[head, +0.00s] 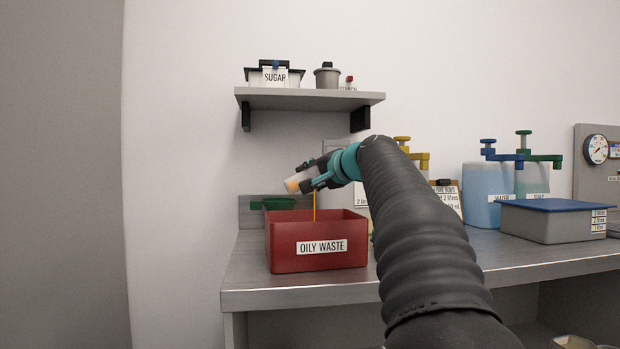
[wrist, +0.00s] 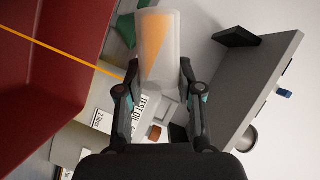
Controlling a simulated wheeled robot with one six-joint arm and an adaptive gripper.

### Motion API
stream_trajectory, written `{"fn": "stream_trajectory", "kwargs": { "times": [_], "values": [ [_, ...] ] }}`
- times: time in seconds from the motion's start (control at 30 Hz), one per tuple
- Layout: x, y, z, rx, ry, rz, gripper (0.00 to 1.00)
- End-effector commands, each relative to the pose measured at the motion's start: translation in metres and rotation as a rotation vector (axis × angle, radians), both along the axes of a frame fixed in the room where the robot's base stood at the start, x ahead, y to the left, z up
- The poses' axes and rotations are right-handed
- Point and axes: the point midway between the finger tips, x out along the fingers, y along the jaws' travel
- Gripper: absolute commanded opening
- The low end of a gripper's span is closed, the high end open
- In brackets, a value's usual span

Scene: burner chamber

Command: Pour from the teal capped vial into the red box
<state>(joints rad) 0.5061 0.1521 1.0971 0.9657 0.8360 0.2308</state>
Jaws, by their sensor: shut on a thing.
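My gripper (head: 312,178) is shut on a translucent whitish vial (head: 296,183) with orange liquid inside. The vial is tilted well over, above the red box (head: 290,256), which stands on the counter and is labelled OILY WASTE. A thin orange stream (head: 314,206) falls from around the vial and gripper down into the box. In the wrist view the vial (wrist: 150,62) sits between the two fingers, with the orange liquid slanted to one side, and the red box (wrist: 30,95) fills the left. I cannot see a teal cap on the vial. The inside floor of the box is hidden in the head view.
A green scoop-like item (head: 278,203) is behind the box. A shelf (head: 310,98) above holds a SUGAR container (head: 274,77) and a grey pot (head: 327,76). Blue and green dispensers and a grey blue-lidded bin (head: 550,222) stand at right.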

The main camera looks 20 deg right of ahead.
Motion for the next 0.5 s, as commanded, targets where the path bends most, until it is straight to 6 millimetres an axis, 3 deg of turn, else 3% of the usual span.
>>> {"fn": "stream_trajectory", "kwargs": {
  "times": [0.5],
  "values": [
    [-0.0001,-0.0012,-0.0043,0.086,-0.016,0.001,0.0]
  ]
}}
